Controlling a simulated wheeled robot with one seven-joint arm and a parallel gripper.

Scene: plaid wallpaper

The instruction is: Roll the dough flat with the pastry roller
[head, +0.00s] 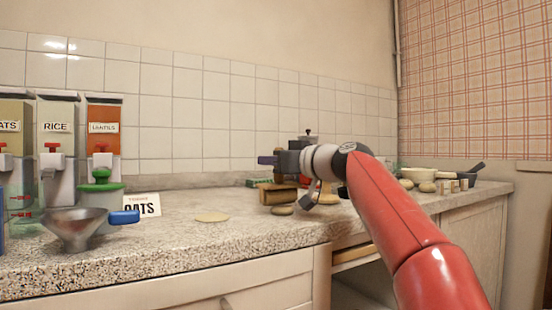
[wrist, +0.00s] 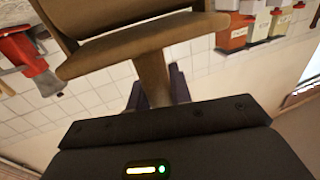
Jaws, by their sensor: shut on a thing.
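My gripper (head: 268,160) is over the counter in the middle of the head view, shut on the pastry roller. The brown wooden roller (head: 278,193) shows below it, low over the counter. In the wrist view the roller's stem (wrist: 152,78) stands between the purple fingers, and its wide brown part (wrist: 145,42) fills the top. A flat pale round of dough (head: 212,217) lies on the counter to the left of the roller, apart from it. A rounded tan lump (head: 282,210) sits just in front of the roller; I cannot tell whether they touch.
Oats, rice and lentils dispensers (head: 56,128) stand at the left, with a metal funnel (head: 78,226), a blue-handled thing (head: 124,217) and an oats card (head: 142,205). An open drawer (head: 355,257) juts below the counter.

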